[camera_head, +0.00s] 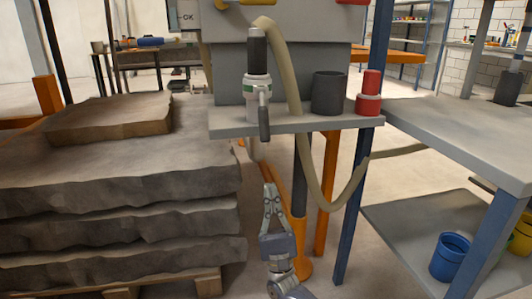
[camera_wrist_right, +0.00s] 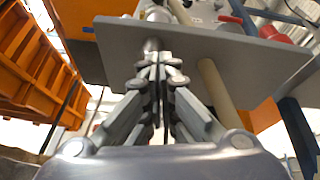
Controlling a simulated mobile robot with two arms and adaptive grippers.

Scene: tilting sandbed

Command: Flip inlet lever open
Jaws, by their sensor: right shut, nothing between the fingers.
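A pale valve (camera_head: 256,92) with a green band stands on the front of a grey shelf in the head view. A dark lever (camera_head: 264,122) on its front hangs straight down, past the shelf's front edge. My right gripper (camera_head: 269,190) is below the shelf and under the lever, apart from it, fingers pointing up. In the right wrist view its fingertips (camera_wrist_right: 157,58) are together and empty, with the shelf's underside (camera_wrist_right: 215,65) beyond them. The lever cannot be made out clearly there. My left gripper is not in view.
A beige hose (camera_head: 341,205) loops below the shelf. Stacked stone slabs (camera_head: 120,185) are at left. A grey table (camera_head: 460,130) is at right, with a blue bucket (camera_head: 450,256) below.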

